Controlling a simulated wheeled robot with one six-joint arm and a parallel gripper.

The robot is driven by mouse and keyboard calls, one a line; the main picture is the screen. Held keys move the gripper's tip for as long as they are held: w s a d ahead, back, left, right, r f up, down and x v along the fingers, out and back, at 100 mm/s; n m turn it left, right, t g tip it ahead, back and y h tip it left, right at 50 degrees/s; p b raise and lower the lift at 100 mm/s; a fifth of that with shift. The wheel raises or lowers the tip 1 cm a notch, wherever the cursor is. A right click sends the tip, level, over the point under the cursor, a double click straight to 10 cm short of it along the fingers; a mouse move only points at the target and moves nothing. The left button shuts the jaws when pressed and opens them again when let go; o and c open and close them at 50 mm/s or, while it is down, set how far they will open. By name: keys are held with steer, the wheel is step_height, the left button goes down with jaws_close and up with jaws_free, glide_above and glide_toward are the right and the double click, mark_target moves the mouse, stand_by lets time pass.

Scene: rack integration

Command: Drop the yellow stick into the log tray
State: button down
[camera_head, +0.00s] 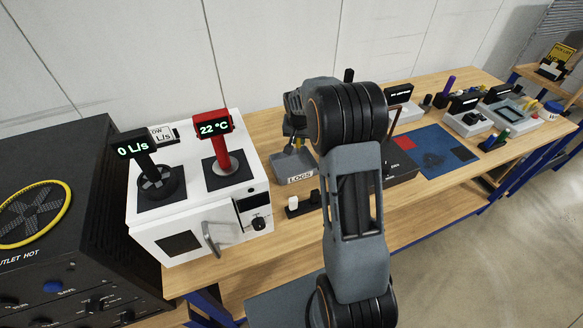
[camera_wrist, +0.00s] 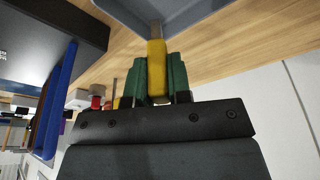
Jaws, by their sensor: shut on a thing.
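The yellow stick (camera_wrist: 157,68) shows in the wrist view between the green fingers of my gripper (camera_wrist: 160,78), which is shut on it. In the head view, the grey log tray (camera_head: 294,170), labelled LOGS, stands on the table. My gripper (camera_head: 296,143) is over it, partly hidden by my arm. The stick cannot be made out clearly in the head view. I cannot tell whether its tip touches the tray.
A white oven-like unit (camera_head: 190,190) stands left of the tray, with a red 22 °C display (camera_head: 214,128) on top. A small black holder with a white peg (camera_head: 293,203) sits in front of the tray. A dark box (camera_head: 400,165) and blue mat (camera_head: 437,150) lie to the right.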

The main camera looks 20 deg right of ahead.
mark_target(299, 146)
steer(key=shift+f+b, duration=0.9)
steer(key=shift+f, duration=1.05)
steer(key=c, duration=1)
jaws_free()
steer(key=shift+r, duration=0.1)
steer(key=b+v, duration=0.2)
steer(key=v, duration=1.1)
steer(key=shift+s+r, duration=0.15)
steer(key=shift+r, duration=0.15)
steer(key=shift+s+a+f+n+t+y, duration=0.25)
steer(key=shift+s+a+n, duration=1.1)
steer(key=shift+s, duration=2.65)
steer(key=shift+s+a+n+t+y, duration=0.2)
steer(key=shift+s+a+n+t, duration=0.35)
steer(key=shift+s+a, duration=2.45)
steer(key=shift+s+a+f+n+t+y, duration=0.2)
steer(key=shift+s+a+n, duration=0.7)
steer(key=shift+s, duration=4.05)
